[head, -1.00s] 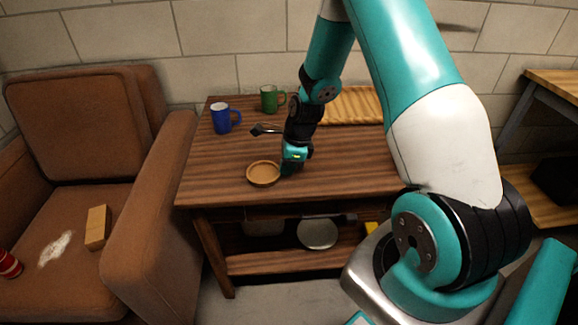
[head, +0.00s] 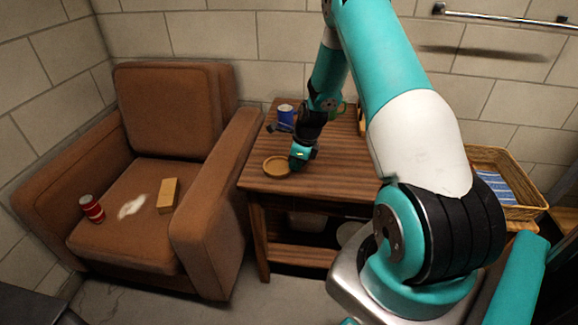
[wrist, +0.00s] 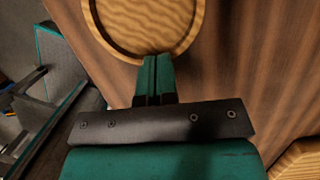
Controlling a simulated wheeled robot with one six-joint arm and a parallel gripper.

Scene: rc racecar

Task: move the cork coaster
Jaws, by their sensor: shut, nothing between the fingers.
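The cork coaster (head: 277,166) is a round, tan, rimmed disc lying flat on the wooden table near its front left edge. In the wrist view the coaster (wrist: 150,22) is at the top, partly cut off by the frame. My gripper (head: 296,166) is just to the right of the coaster in the head view, pointing down. In the wrist view its fingertips (wrist: 154,60) are together with nothing between them, at the coaster's near rim. I cannot tell whether they touch it.
The wooden table (head: 340,160) also holds a blue mug (head: 286,113) and, partly hidden by my arm, a green mug (head: 338,108). A brown armchair (head: 180,95) stands left, with a red can (head: 91,208) and a tan block (head: 168,195). A wicker basket (head: 500,165) is at right.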

